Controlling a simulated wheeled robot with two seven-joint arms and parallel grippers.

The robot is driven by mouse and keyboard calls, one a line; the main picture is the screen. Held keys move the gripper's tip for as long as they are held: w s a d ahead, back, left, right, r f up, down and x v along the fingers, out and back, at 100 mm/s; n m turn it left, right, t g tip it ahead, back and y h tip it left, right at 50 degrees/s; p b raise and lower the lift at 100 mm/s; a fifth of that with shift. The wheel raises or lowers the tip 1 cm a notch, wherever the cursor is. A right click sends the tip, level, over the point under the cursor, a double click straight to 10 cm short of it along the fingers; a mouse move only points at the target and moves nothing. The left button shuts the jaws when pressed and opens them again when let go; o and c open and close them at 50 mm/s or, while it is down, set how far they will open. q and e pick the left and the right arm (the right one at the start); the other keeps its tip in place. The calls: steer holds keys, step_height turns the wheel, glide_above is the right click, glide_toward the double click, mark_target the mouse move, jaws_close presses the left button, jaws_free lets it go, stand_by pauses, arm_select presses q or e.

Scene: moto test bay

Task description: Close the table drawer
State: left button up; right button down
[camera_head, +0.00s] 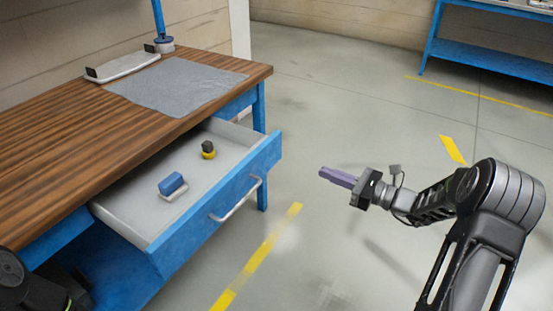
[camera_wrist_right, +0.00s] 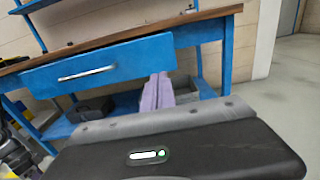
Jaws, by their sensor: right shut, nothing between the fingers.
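The blue table drawer (camera_head: 212,213) stands pulled out of the wooden-topped table (camera_head: 70,135) in the head view. It has a silver bar handle (camera_head: 237,200). Its front also shows in the right wrist view (camera_wrist_right: 115,62). A blue block on a pale base (camera_head: 172,185) and a small black and yellow item (camera_head: 208,150) lie inside. My right gripper (camera_head: 322,173), with purple fingers, is shut and empty. It is to the right of the drawer front, apart from it. It also shows in the right wrist view (camera_wrist_right: 158,78). My left gripper is not in view.
A grey mat (camera_head: 178,88) and a pale tray (camera_head: 122,65) lie on the tabletop. A blue shelf rack (camera_head: 490,60) stands at the back right. The floor (camera_head: 330,110) right of the drawer is open, with yellow stripes. A dark case (camera_wrist_right: 90,108) sits on the table's lower shelf.

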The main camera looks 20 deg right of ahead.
mark_target(274, 154)
steer(key=shift+a, duration=0.1)
